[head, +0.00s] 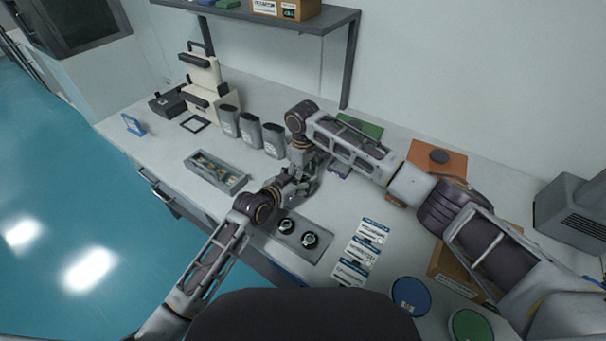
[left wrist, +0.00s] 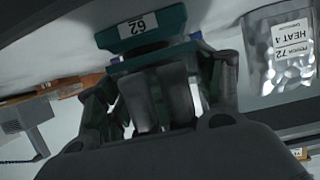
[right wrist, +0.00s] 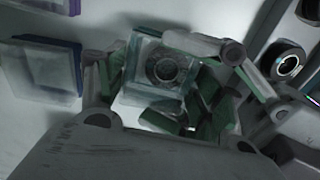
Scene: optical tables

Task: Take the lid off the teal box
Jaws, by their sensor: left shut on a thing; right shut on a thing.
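The teal box sits between my two grippers, which meet above the middle of the table. In the left wrist view the teal box (left wrist: 140,28) shows a white number label, and my left gripper (left wrist: 158,75) is shut on it. In the right wrist view its clear square lid (right wrist: 155,75) shows a round dark optic through it, and my right gripper (right wrist: 165,60) is shut on the lid's sides. In the head view my left gripper (head: 288,187) and right gripper (head: 304,163) largely hide the box. Whether lid and box are apart is unclear.
Grey pouches (head: 249,130) stand behind to the left, near a grey tray (head: 216,171). A grey plate with two round mounts (head: 298,235) lies in front. Label cards (head: 360,252) lie to the right. Purple-edged clear boxes (right wrist: 40,75) lie close by.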

